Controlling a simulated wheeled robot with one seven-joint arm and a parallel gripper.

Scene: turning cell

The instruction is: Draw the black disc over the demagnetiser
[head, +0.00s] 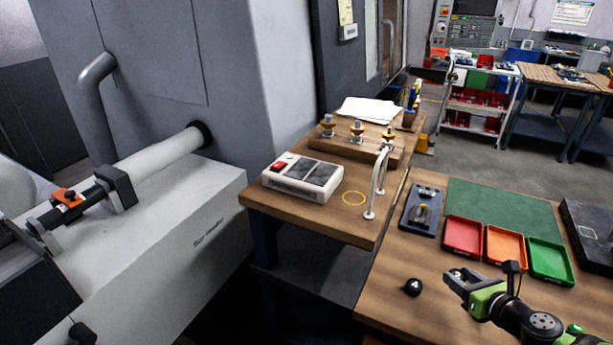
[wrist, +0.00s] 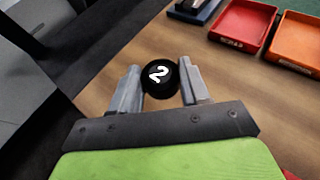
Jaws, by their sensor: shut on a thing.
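The black disc (wrist: 160,78), marked with a white 2, shows between the two finger ends of my gripper (wrist: 161,88) in the wrist view. My gripper (head: 459,287) is shut on it, over the near wooden bench in the head view. A round black piece with a white mark (head: 413,287) shows just left of the fingers there; I cannot tell if it is the same disc. The demagnetiser (head: 303,178), a white box with a red button and dark top plates, sits on the raised bench, up and left of my gripper.
Brass-coloured fittings on a wooden block (head: 369,147) stand behind. Red (head: 463,236), orange (head: 505,248) and green (head: 550,261) trays lie beyond my gripper.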

